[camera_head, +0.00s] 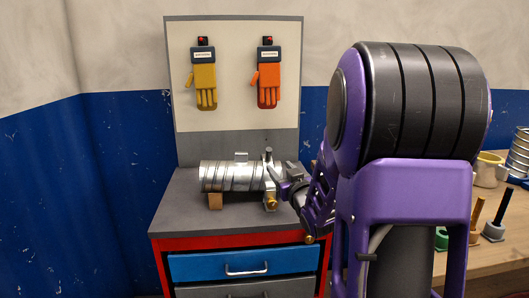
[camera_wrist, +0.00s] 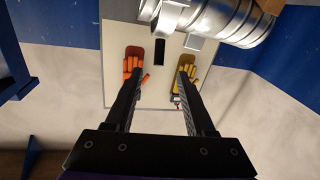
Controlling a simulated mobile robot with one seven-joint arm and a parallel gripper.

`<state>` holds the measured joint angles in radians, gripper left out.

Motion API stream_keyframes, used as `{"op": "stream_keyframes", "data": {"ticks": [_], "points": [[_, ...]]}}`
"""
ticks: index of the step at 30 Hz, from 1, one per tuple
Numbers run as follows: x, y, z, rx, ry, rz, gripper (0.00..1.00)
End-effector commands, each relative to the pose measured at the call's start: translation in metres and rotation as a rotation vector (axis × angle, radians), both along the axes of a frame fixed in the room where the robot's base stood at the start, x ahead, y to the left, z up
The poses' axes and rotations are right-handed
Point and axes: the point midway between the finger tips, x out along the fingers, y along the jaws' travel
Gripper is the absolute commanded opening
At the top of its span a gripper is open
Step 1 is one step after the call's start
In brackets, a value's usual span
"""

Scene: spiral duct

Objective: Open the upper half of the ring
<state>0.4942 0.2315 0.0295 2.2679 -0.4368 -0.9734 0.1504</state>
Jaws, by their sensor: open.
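The silver spiral duct (camera_head: 228,177) lies on its side above the cabinet top. A grey metal ring (camera_head: 269,180) is around its right end, with a dark knob on top and a brass-coloured knob low at the front. My gripper (camera_head: 284,184) is just right of the ring and partly covers it; I cannot tell whether they touch. In the wrist view, the duct (camera_wrist: 222,18) is at the upper right, with what looks like the ring (camera_wrist: 172,15) at its left end. There, the two fingers of my gripper (camera_wrist: 162,76) are spread with nothing between them.
The duct rests on a wooden block (camera_head: 215,201) on the grey cabinet top (camera_head: 190,215). A panel (camera_head: 228,105) with a yellow glove (camera_head: 204,88) and an orange glove (camera_head: 268,86) stands behind. A wooden bench (camera_head: 490,255) with tools is at right.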

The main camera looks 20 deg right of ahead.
Motion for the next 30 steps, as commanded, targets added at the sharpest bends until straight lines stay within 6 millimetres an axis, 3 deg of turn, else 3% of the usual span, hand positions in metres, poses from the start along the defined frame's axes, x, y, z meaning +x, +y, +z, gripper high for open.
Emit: {"op": "stream_keyframes", "data": {"ticks": [12, 18, 24, 30], "points": [[0.092, -0.010, -0.001, 0.000, 0.000, 0.000, 0.55], [0.127, -0.015, 0.000, 0.000, 0.000, -0.002, 0.55], [0.145, -0.016, 0.000, 0.000, 0.000, -0.002, 0.55], [0.149, -0.017, 0.000, 0.000, 0.001, -0.002, 0.55]]}}
